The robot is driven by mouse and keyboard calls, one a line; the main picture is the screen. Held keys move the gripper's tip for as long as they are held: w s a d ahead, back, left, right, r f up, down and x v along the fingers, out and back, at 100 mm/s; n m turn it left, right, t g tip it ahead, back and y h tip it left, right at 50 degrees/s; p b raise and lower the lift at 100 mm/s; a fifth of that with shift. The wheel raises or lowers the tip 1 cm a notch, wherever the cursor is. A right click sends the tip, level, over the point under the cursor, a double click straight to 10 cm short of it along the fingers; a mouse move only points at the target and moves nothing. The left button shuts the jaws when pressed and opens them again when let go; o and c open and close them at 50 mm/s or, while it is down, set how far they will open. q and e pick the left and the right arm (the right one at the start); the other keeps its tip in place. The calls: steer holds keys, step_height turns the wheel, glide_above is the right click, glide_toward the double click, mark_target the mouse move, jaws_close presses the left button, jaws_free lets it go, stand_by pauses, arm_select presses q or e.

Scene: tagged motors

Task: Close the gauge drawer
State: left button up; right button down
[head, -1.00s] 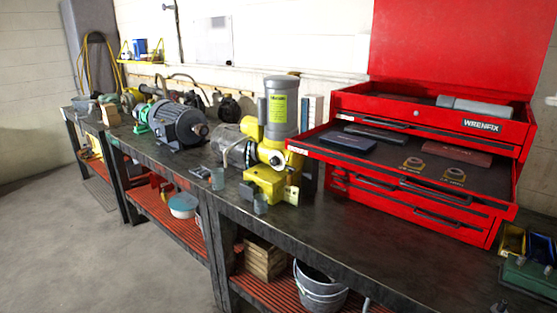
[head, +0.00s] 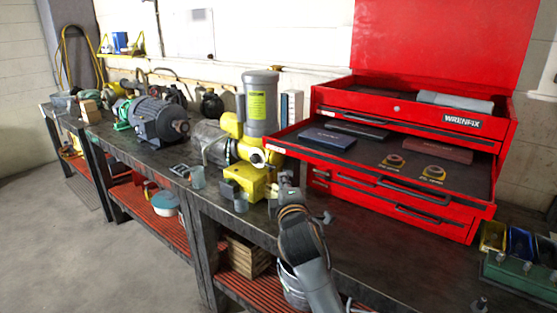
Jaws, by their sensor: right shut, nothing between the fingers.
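The gauge drawer (head: 340,168) is a wide red drawer near the top of the red tool chest (head: 455,228), pulled well out over the bench. On its dark liner lie a blue flat case (head: 326,139), a dark case (head: 357,129), a brown-red case (head: 437,150) and two yellow-marked ring gauges (head: 393,161) (head: 433,174). My right gripper (head: 287,180) is shut and empty, in front of the drawer's left front corner and beside the yellow machine. I cannot tell whether it touches the drawer. My left gripper is not in view.
A grey-blue motor (head: 158,120) is further left. Coloured bins (head: 492,236) and a green box (head: 520,272) sit at the right. The bench front right is mostly clear.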

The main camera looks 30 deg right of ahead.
steer(key=p, duration=0.2)
glide_toward(286, 154)
steer(key=w+a, duration=0.1)
steer(key=w, duration=0.3)
steer(key=d, duration=0.1)
steer(key=w+d+p, duration=0.1)
steer(key=d+p, duration=0.1)
steer(key=shift+w+d+f, duration=0.1)
steer(key=shift+w+d, duration=0.05)
steer(key=shift+w, duration=0.1)
